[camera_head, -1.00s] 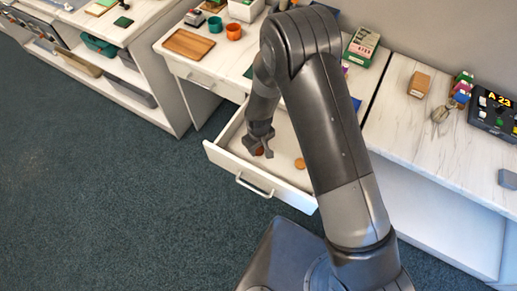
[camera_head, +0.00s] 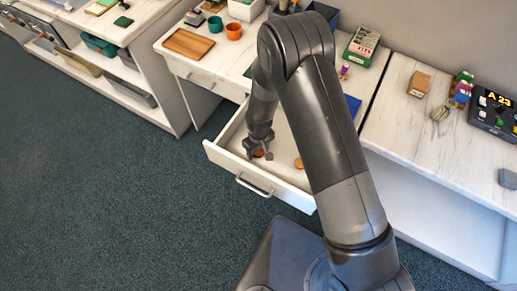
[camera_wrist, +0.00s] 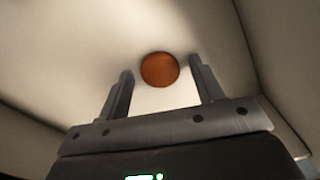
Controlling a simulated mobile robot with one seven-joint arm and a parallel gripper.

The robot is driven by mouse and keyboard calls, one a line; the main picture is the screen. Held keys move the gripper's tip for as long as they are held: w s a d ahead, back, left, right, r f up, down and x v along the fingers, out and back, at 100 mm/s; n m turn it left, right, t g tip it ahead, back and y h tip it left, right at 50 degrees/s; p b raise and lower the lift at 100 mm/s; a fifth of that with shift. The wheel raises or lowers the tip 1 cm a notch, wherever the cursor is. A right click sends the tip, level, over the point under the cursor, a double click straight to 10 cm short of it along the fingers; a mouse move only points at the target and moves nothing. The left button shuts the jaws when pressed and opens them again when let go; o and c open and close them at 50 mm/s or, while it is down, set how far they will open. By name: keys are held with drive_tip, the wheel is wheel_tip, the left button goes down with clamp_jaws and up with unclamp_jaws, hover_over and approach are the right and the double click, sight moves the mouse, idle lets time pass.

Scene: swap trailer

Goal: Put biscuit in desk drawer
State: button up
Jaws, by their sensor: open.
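The desk drawer (camera_head: 224,156) is pulled open, white with a bar handle. One round orange-brown biscuit (camera_head: 259,154) lies on its floor at my gripper. A second round biscuit (camera_head: 298,163) lies in the drawer to the right, partly hidden by my arm. My gripper (camera_head: 258,150) is inside the drawer, pointing down. In the wrist view the open fingers (camera_wrist: 160,95) stand on either side of a biscuit (camera_wrist: 160,69), which lies just past the fingertips with gaps on both sides. Nothing is held.
The drawer walls (camera_wrist: 252,50) surround my gripper. On the desk above are a wooden tray (camera_head: 188,43), a teal cup (camera_head: 215,24) and an orange cup (camera_head: 234,31). A green box (camera_head: 361,46) stands behind my arm. The carpet in front is clear.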

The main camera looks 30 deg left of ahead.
sight(259, 151)
wheel_tip(259, 151, up, 12)
drive_tip(key=shift+r, duration=0.15)
idle(0.4)
drive_tip(key=w+d+r+m+t+y, duration=0.1)
drive_tip(key=w+d+r+m, duration=0.25)
drive_tip(key=d+r, duration=0.75)
drive_tip(key=w+d+r+m+t, duration=0.2)
drive_tip(key=w+d+r+m, duration=0.15)
drive_tip(key=d+r, duration=0.8)
drive_tip(key=s+d+r+m+t+h, duration=0.1)
drive_tip(key=s+d+r+m, duration=0.5)
drive_tip(key=s+d+r, duration=0.7)
drive_tip(key=d+r+t, duration=0.1)
drive_tip(key=d, duration=0.3)
drive_tip(key=shift+s+d+r+t, duration=0.2)
drive_tip(key=shift+s+r+t, duration=0.1)
drive_tip(key=shift+c, duration=0.2)
